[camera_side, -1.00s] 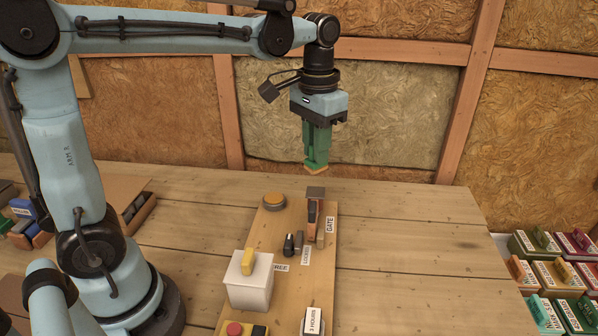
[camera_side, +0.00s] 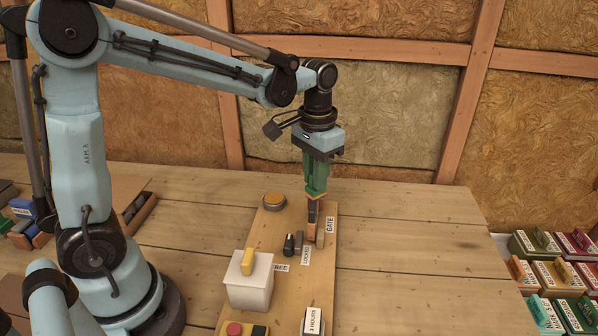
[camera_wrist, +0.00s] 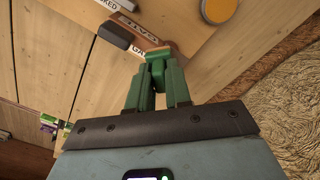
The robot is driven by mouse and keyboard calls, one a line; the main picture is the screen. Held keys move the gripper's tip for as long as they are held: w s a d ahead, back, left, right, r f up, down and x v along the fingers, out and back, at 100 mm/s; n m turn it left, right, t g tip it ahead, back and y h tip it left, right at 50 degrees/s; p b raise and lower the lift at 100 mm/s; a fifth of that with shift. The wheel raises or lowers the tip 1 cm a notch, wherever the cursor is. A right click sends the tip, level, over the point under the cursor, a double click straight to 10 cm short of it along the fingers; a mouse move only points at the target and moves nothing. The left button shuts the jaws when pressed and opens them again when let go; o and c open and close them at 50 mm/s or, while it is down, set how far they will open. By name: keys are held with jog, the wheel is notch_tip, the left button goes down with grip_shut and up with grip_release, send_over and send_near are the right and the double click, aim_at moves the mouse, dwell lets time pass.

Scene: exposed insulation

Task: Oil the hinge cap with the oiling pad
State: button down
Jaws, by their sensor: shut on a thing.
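My gripper (camera_side: 316,180) points straight down with its green fingers shut on the oiling pad (camera_side: 315,196), a small block with a tan-orange underside. In the wrist view the pad (camera_wrist: 157,51) shows between the fingertips (camera_wrist: 157,80). The pad is at the top of the upright gate post (camera_side: 313,222) beside the GATE label (camera_side: 330,225). I take the post's flat top to be the hinge cap; the pad and fingers now hide it. The pad looks to be on or just above it; I cannot tell if they touch.
On the same board (camera_side: 262,228) are an orange round button (camera_side: 273,199), a dark knob (camera_side: 289,245), a white box with a yellow lever (camera_side: 247,262) and a red button (camera_side: 235,328). Labelled blocks (camera_side: 552,272) stand at the right. Bare table lies right of the board.

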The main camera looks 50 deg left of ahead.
jog(key=shift+w+a+f, duration=0.3)
jog(key=shift+w+a, duration=0.05)
jog(key=shift+s+d, duration=0.85)
notch_tip(320, 180, up, 8)
dwell(1.8)
dwell(0.5)
